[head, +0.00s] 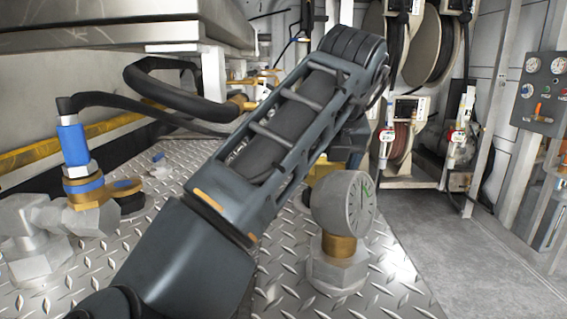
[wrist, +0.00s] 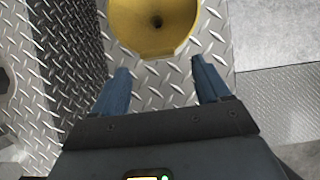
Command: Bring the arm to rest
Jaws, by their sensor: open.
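My arm (head: 290,125) reaches up and to the right across the middle of the head view, bent at a dark joint near the top. My gripper (wrist: 158,85) shows in the wrist view with its two blue fingers spread apart and nothing between them. A yellow round part (wrist: 155,25) with a dark hole in its middle lies just beyond the fingertips, apart from them. In the head view my arm hides the gripper, and a bit of yellow (head: 322,170) shows behind the arm.
A pressure gauge (head: 345,205) on a brass and steel fitting stands close to the right of my arm. A blue-collared valve (head: 75,150) with a black hose stands at left. Hose reels (head: 422,45) and a control panel (head: 541,92) are at the back right. Grey floor (head: 450,260) is clear.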

